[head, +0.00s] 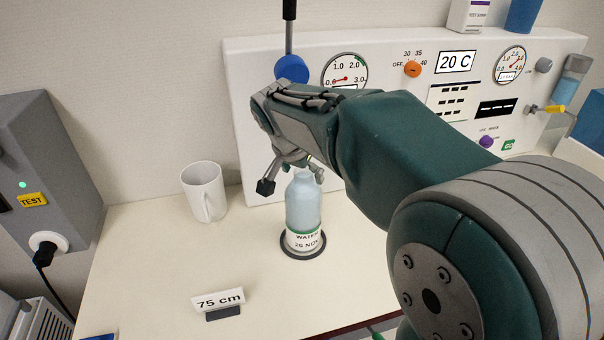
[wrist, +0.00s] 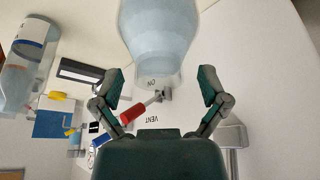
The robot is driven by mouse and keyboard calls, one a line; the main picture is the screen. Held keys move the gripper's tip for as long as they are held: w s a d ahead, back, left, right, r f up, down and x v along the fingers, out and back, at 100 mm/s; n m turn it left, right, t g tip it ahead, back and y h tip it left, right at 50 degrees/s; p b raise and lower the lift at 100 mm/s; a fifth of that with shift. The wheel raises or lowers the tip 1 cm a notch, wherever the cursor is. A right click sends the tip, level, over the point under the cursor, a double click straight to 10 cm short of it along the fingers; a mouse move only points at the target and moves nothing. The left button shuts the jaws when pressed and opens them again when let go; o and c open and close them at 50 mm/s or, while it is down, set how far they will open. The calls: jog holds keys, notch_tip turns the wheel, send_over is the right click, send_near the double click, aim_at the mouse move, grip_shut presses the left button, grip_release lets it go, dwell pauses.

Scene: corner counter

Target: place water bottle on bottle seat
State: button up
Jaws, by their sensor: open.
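The water bottle (head: 303,208) is pale blue with a white and green label. It stands upright on the counter, with its base inside a dark ring, the bottle seat (head: 290,254). My gripper (head: 292,178) is at the bottle's top, with fingers spread to either side in the head view. In the wrist view the bottle (wrist: 160,30) fills the top middle, and my open fingers (wrist: 161,75) are apart below it, holding nothing. The arm hides part of the bottle's top in the head view.
A white mug (head: 204,192) stands left of the bottle, and a "75 cm" sign (head: 218,300) in front. A white instrument panel (head: 393,110) with gauges and knobs rises behind. A grey box (head: 45,170) is at far left. The counter between mug and sign is clear.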

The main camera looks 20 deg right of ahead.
jog(key=v, duration=1.2)
jog(key=s+d+f+n+t+y, duration=0.1)
jog(key=s+f+n, duration=0.3)
jog(key=s, duration=0.6)
jog(key=s+d+f+n+t+y, duration=0.1)
jog(key=s+d+f+n+y, duration=0.1)
jog(key=s+f+n, duration=0.3)
jog(key=s+f, duration=0.3)
jog(key=s, duration=0.1)
jog(key=shift+s+d+f, duration=0.2)
jog(key=shift+s+f, duration=0.1)
jog(key=shift+s, duration=0.05)
jog(key=shift+c, duration=0.4)
